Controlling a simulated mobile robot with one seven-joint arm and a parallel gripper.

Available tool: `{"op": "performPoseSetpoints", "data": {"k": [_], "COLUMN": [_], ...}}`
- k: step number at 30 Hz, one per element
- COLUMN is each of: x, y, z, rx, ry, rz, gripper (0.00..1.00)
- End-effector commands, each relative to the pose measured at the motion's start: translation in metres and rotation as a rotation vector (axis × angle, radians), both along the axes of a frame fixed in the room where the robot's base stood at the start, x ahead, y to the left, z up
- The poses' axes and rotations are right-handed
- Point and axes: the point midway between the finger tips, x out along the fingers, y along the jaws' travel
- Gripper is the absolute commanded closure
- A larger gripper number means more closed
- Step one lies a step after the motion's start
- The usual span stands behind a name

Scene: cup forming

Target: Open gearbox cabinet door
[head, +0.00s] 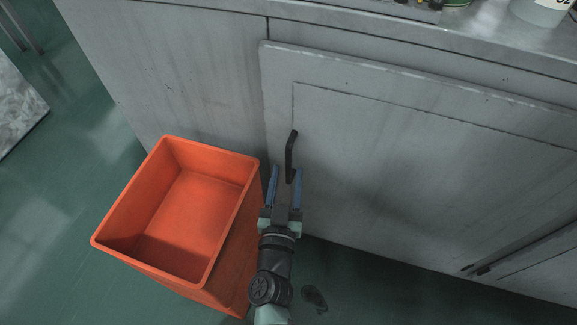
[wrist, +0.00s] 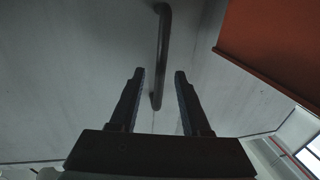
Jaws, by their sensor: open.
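The gearbox cabinet door (head: 390,150) is a grey panel on the right in the head view, and it stands slightly proud of the cabinet front at its left edge. Its black bar handle (head: 290,152) is near the door's left side. In the wrist view the handle (wrist: 162,55) runs upright between the fingers, from the top edge down to fingertip level. My gripper (head: 286,172) is open, with its two blue-faced fingers on either side of the handle's lower end. It also shows in the wrist view (wrist: 159,72). I cannot tell whether either finger touches the handle.
An empty orange bin (head: 170,137) stands on the green floor just left of my gripper, close to the cabinet. It also shows at the upper right of the wrist view (wrist: 275,40). A metal countertop (head: 400,25) runs above the door. Open floor (head: 45,220) lies to the left.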

Motion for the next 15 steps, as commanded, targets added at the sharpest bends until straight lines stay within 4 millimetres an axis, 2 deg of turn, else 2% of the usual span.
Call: {"op": "performPoseSetpoints", "data": {"k": [1,6,15], "x": [0.009,0.026,0.032], "y": [-0.002,-0.004,-0.004], "z": [-0.001,0.000,0.000], "rx": [0.001,0.001,0.000], "ry": [-0.003,-0.001,0.000], "rz": [-0.001,-0.001,0.000], "gripper": [0.53,0.53,0.53]}}
